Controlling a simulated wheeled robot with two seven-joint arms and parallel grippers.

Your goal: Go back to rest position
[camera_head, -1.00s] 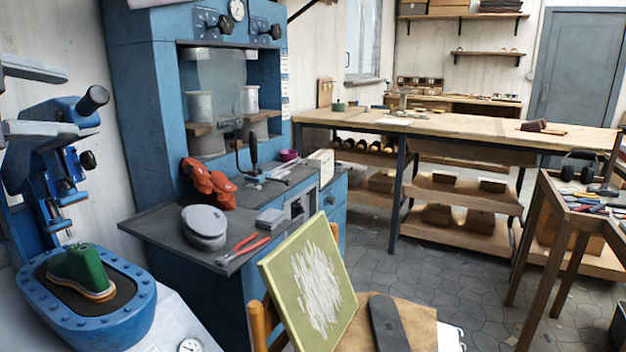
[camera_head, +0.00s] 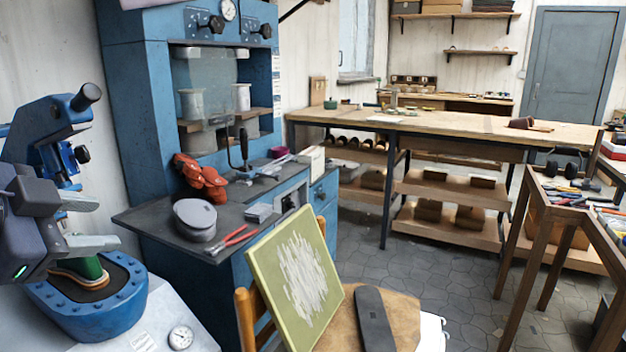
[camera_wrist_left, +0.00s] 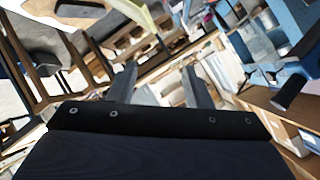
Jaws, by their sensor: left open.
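My left gripper (camera_head: 108,222) is at the left edge of the head view, in front of the blue press with the green shoe form (camera_head: 92,272). Its two light grey fingers point right, apart, with nothing between them. In the left wrist view the two fingers (camera_wrist_left: 160,76) are also spread and empty, with the tilted room behind them. The gripper hides part of the press and the top of the green form. My right gripper is not in view.
The blue press base (camera_head: 95,312) stands close below my left gripper. A blue cabinet machine (camera_head: 135,120) with a grey shelf is to the right. A green board (camera_head: 258,262) leans on a chair near the front. Open tiled floor (camera_head: 440,270) lies beyond.

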